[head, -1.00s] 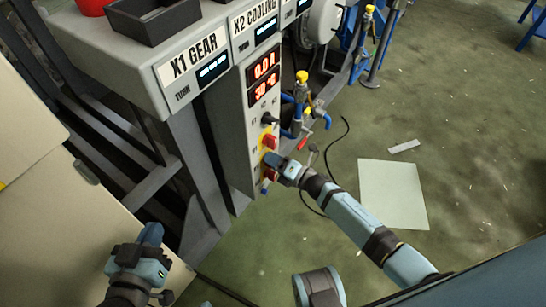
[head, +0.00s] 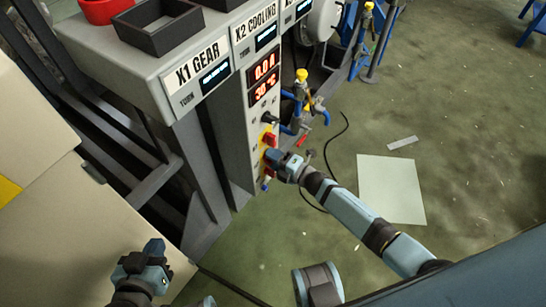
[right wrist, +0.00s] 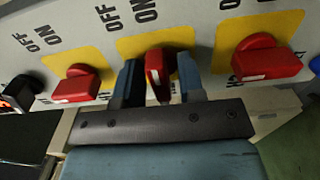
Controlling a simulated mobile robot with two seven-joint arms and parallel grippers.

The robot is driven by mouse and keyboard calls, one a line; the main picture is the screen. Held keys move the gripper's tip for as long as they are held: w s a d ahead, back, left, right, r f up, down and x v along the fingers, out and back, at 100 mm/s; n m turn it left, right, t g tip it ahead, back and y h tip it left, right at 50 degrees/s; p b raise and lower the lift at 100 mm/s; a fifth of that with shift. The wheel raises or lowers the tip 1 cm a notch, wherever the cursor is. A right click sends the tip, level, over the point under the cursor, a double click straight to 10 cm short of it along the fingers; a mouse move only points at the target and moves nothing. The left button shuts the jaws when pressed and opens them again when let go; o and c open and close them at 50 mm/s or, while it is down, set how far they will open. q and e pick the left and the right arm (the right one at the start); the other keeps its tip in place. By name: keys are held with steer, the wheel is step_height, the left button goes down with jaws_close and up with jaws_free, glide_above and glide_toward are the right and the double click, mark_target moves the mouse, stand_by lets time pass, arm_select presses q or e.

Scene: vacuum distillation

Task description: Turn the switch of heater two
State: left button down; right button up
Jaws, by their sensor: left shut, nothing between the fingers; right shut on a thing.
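The heater panel (head: 257,135) is the narrow grey front below the red displays. In the right wrist view it carries three red switches on yellow plates: a left one (right wrist: 78,84), a middle one (right wrist: 157,70) and a right one (right wrist: 266,60). My right gripper (right wrist: 159,84) is shut on the middle switch, one finger on each side. This switch's handle stands lengthwise between the fingers, while its neighbours lie crosswise. Its heater label is hidden. In the head view my right gripper (head: 272,157) covers it. My left gripper (head: 154,246) is shut and empty at lower left.
A black knob (head: 269,118) sits above the red switches. Blue pipes with a yellow-topped valve (head: 302,76) stand close to the right of the panel. A white sheet (head: 391,190) lies on the open green floor.

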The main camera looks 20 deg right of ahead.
steer(key=o, duration=0.6)
steer(key=shift+c, duration=0.2)
steer(key=p+v, duration=0.2)
steer(key=v, duration=1.2)
